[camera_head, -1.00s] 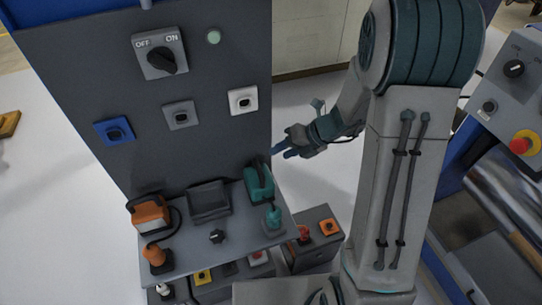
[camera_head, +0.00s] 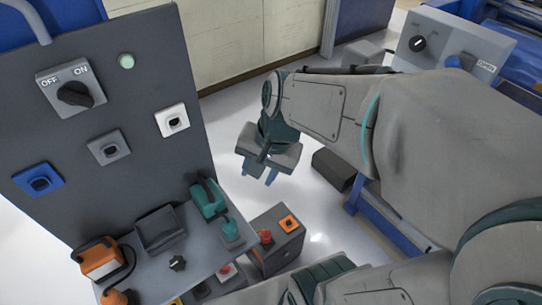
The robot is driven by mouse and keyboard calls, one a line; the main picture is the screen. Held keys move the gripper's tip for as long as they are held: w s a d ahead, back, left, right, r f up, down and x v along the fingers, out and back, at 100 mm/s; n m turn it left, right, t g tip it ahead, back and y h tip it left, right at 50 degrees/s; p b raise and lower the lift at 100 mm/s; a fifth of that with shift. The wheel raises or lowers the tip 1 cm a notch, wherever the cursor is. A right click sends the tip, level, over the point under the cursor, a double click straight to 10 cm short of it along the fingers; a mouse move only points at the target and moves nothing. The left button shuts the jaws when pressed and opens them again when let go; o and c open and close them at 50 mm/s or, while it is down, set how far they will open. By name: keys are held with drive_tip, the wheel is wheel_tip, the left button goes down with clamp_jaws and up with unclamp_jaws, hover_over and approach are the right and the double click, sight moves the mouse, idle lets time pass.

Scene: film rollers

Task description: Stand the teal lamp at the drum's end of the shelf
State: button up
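A teal item with a dark handle (camera_head: 208,197) stands at the right end of the grey shelf (camera_head: 205,262), against the panel. A smaller teal piece (camera_head: 231,231) stands in front of it near the shelf's right front corner. A dark cord seems to link them; I cannot tell which part is the lamp. My gripper (camera_head: 259,174) is up and to the right of the shelf, pointing down, its blue fingertips apart with nothing between them. It is clear of the teal item. I cannot make out the drum in this view.
An orange corded device (camera_head: 101,258) stands at the shelf's left end. The upright panel (camera_head: 120,100) rises behind. A grey box with an orange switch (camera_head: 284,235) stands right of the shelf.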

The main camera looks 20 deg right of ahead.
drive_tip(key=s+d+n, duration=0.1)
drive_tip(key=n, duration=0.1)
drive_tip(key=s+d+r+n+t+h, duration=0.1)
drive_tip(key=n, duration=0.2)
drive_tip(key=s+d+r+n+h, duration=0.1)
drive_tip(key=n, duration=0.1)
drive_tip(key=shift+r+n, duration=0.1)
drive_tip(key=shift+n, duration=0.2)
